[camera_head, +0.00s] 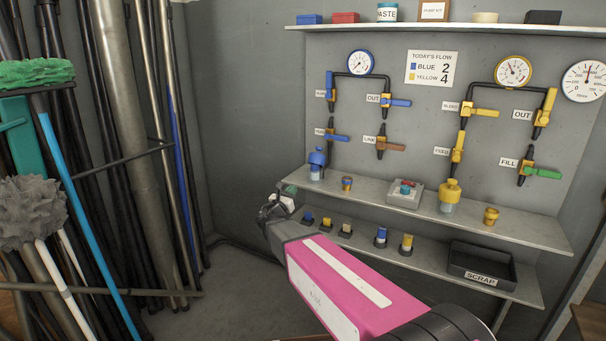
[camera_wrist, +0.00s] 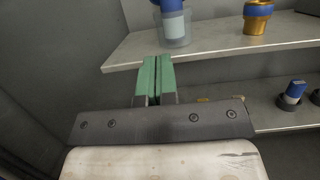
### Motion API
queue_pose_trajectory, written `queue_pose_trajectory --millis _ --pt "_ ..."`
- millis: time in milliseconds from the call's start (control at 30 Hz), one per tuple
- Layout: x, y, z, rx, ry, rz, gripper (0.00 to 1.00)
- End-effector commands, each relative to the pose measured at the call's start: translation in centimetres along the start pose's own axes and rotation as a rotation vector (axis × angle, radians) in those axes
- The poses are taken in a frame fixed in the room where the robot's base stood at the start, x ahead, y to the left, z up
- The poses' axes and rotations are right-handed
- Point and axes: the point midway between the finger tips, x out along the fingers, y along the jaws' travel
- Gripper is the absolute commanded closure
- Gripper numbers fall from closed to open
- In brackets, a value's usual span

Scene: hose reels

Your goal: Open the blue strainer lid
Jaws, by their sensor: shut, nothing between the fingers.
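The blue strainer (camera_head: 316,172) stands upright at the left end of the upper shelf, with its blue lid (camera_head: 317,156) over a clear bowl. In the wrist view the strainer's bowl (camera_wrist: 176,38) shows near the top edge, and its upper part is cut off. My gripper (camera_head: 290,190) is at the shelf's left end, lower than the lid and to the left of the strainer. In the wrist view its green fingers (camera_wrist: 153,78) are together, empty, in front of the shelf edge and apart from the strainer.
Valves and gauges line the wall above. A black scrap tray (camera_head: 482,269) sits on the lower shelf.

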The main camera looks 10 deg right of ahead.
Motion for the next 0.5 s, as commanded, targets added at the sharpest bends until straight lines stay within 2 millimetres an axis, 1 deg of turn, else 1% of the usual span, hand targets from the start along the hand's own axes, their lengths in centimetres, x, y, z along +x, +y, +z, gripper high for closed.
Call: queue_pose_trajectory --millis 167,500 --pt "1.8 0.1 -0.1 -0.002 -0.002 0.000 1.00" --pt "8.2 0.1 -0.1 0.001 -0.001 -0.002 1.00"
